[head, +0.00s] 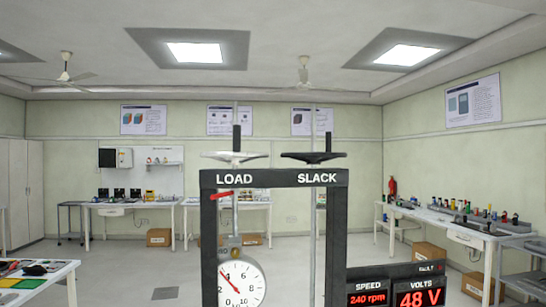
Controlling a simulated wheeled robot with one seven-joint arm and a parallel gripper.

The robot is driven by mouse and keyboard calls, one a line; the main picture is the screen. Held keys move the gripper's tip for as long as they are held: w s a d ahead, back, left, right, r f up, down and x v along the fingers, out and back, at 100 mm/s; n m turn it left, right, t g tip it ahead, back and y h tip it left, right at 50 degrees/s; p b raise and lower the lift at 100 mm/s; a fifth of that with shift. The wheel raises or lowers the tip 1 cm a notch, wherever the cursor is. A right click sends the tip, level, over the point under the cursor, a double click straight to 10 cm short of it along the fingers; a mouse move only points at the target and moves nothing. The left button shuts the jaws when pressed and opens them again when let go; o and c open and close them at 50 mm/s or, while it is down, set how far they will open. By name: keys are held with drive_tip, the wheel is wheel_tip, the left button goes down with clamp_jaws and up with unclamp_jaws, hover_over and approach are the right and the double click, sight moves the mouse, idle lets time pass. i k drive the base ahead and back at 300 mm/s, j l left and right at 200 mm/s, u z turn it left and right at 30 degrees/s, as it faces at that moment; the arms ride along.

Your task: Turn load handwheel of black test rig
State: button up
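The black test rig (338,225) stands close in front of me, with its lower part cut off by the picture's bottom edge. A light grey handwheel (222,155) sits on top of its crossbar above the word LOAD, with a dark upright grip on it. A black handwheel (330,155) sits above the word SLACK. A round white dial gauge (242,290) hangs below the LOAD side, under a red pointer (221,196). My gripper is not in view.
A display panel (396,286) right of the frame reads 240 rpm and 48 V. A bench (455,222) with small items runs along the right wall. A table (50,275) is at the lower left. Open floor (130,265) lies between that table and the rig.

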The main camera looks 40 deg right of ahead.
sight(235, 157)
drive_tip(key=z, duration=0.9)
drive_tip(key=i+j+u, duration=0.1)
drive_tip(key=u, duration=0.35)
drive_tip(key=i+j+u, duration=0.1)
drive_tip(key=u, duration=0.35)
drive_tip(key=i+u, duration=0.1)
drive_tip(key=u, duration=0.35)
